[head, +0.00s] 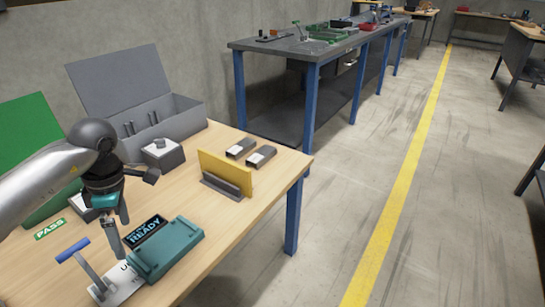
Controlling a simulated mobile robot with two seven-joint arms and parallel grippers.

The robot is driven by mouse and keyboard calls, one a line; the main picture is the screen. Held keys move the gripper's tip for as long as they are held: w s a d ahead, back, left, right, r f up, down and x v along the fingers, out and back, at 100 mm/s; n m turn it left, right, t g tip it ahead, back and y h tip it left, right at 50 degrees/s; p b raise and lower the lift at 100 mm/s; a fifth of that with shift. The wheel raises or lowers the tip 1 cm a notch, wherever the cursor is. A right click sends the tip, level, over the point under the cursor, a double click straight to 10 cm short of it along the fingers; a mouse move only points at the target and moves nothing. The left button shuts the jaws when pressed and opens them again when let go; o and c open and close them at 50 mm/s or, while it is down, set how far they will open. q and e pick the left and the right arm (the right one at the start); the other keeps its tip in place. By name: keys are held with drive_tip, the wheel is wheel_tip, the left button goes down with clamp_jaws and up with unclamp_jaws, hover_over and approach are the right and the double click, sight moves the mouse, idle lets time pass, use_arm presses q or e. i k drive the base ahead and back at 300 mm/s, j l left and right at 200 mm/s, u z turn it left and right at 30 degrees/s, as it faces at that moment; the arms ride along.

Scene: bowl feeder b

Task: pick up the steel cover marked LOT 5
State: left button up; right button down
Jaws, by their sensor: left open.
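Two dark grey metal pieces with white labels lie on the wooden table near its far right edge, a left one (240,148) and a right one (261,156). They look like steel covers, but their labels are too small to read, so I cannot tell which is LOT 5. My left gripper (122,206) is open above the left part of the table, well left of both pieces and apart from them. I cannot make out anything held in it. My right gripper is not in view.
A yellow upright plate (225,169) in a grey stand is between my left gripper and the pieces. A teal fixture (168,252), READY sign (146,230) and blue-handled lever (73,250) are near the front. An open grey box (180,120) and small block (163,154) stand behind.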

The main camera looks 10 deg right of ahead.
sight(263, 154)
drive_tip(key=i+z, duration=0.25)
drive_tip(key=i, duration=0.25)
drive_tip(key=i+j+z, duration=0.2)
drive_tip(key=i, duration=0.3)
drive_tip(key=i+j+z, duration=0.25)
drive_tip(key=i, duration=0.25)
